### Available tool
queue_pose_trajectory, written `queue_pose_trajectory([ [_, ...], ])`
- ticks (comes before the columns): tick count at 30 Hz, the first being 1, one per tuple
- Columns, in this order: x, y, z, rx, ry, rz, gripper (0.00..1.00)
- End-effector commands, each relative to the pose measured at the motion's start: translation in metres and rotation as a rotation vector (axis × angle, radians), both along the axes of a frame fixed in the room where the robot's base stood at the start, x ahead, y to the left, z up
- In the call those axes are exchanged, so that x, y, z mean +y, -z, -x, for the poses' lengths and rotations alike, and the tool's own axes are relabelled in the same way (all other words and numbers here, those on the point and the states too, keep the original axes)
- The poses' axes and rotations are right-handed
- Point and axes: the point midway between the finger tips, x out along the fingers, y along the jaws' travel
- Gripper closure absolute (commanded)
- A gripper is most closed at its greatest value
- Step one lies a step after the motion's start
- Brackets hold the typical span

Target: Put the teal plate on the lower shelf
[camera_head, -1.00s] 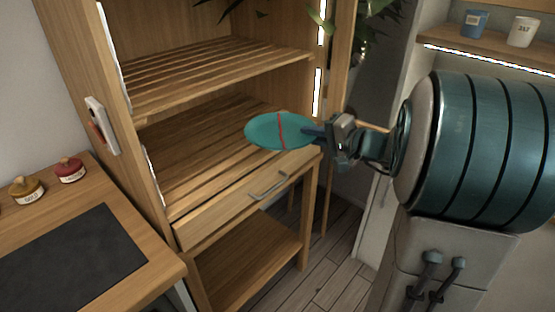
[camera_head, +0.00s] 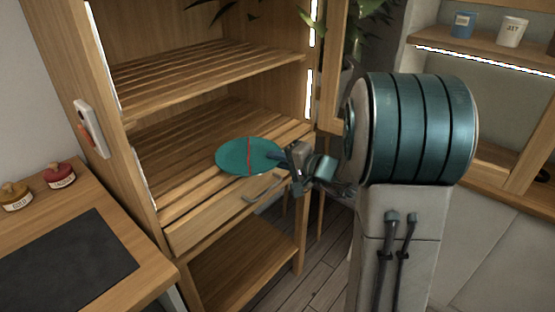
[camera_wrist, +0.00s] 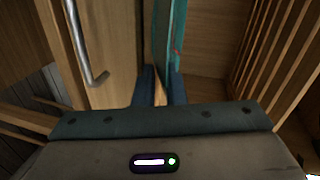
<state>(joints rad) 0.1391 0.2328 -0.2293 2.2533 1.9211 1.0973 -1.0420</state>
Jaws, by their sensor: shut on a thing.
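The teal plate (camera_head: 232,156) has a red line across it, a gold seam not being clear. It is roughly level over the front part of the lower slatted shelf (camera_head: 180,150), above the drawer. I cannot tell whether it touches the slats. My gripper (camera_head: 281,158) is shut on the plate's right edge, just outside the cabinet front. In the wrist view, the plate (camera_wrist: 171,35) shows edge-on between the fingers of my gripper (camera_wrist: 160,85); most of it is hidden there.
An upper slatted shelf (camera_head: 210,75) hangs above. Below is a drawer with a metal handle (camera_head: 265,188), close to my gripper, and an open bottom shelf (camera_head: 240,265). The cabinet's right post stands near my gripper. A counter with small jars (camera_head: 60,176) is at the left.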

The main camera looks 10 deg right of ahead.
Motion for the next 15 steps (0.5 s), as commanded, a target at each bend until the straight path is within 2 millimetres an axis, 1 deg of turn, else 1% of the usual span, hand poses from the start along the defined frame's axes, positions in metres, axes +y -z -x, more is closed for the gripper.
queue_pose_trajectory([
  [6, 0.0, 0.0036, -0.0002, -0.002, 0.0, -0.001, 1.0],
  [7, -0.0001, 0.0028, -0.0001, 0.0, 0.0, 0.0, 0.81],
  [8, -0.0001, 0.0025, 0.0, 0.0, 0.0, 0.0, 0.73],
  [9, -0.0001, 0.0024, 0.0, 0.0, 0.0, 0.0, 0.68],
  [15, -0.0001, 0.0024, 0.0, 0.0, 0.0, 0.0, 0.68],
])
